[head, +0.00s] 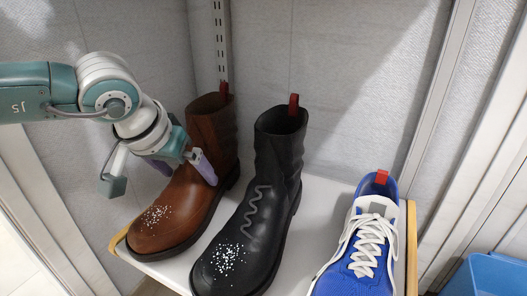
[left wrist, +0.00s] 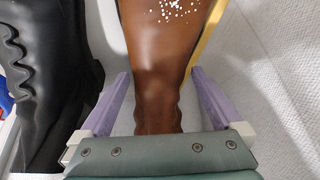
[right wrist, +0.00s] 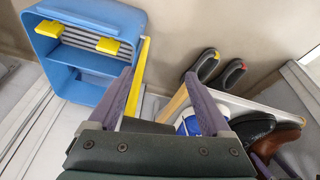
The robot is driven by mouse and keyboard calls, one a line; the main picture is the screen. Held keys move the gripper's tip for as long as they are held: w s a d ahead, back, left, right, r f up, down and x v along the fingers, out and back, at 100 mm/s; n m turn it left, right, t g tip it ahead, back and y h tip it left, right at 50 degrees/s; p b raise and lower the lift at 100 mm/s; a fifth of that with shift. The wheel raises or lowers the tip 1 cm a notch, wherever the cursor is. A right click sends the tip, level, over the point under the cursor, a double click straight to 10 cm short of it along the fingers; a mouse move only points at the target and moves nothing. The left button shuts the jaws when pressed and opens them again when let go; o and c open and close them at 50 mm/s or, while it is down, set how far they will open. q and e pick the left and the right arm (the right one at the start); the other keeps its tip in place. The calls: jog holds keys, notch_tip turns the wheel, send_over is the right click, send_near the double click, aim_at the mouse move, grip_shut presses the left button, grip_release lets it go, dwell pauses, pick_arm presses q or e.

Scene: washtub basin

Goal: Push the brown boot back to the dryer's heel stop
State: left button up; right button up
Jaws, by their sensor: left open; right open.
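The brown boot (head: 172,213), with white specks on its toe and a red pull tab, stands upright on the white dryer shelf (head: 330,193), at its left side. Its heel is toward the back wall; no heel stop can be made out behind it. My left gripper (head: 183,166) is open, with its purple fingers on either side of the boot's instep and ankle. In the left wrist view the brown boot (left wrist: 155,60) lies between the spread fingers, with small gaps beside it. My right gripper (right wrist: 162,95) is open and empty, seen only in the right wrist view.
A black boot (head: 262,200) stands close to the right of the brown one. A blue sneaker (head: 362,240) with white laces is farther right. Yellow rails (head: 411,245) edge the shelf. A blue bin (right wrist: 90,45) shows in the right wrist view.

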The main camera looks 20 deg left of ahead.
pick_arm(q)
jog(key=shift+r, duration=0.1)
grip_shut()
dwell(0.7)
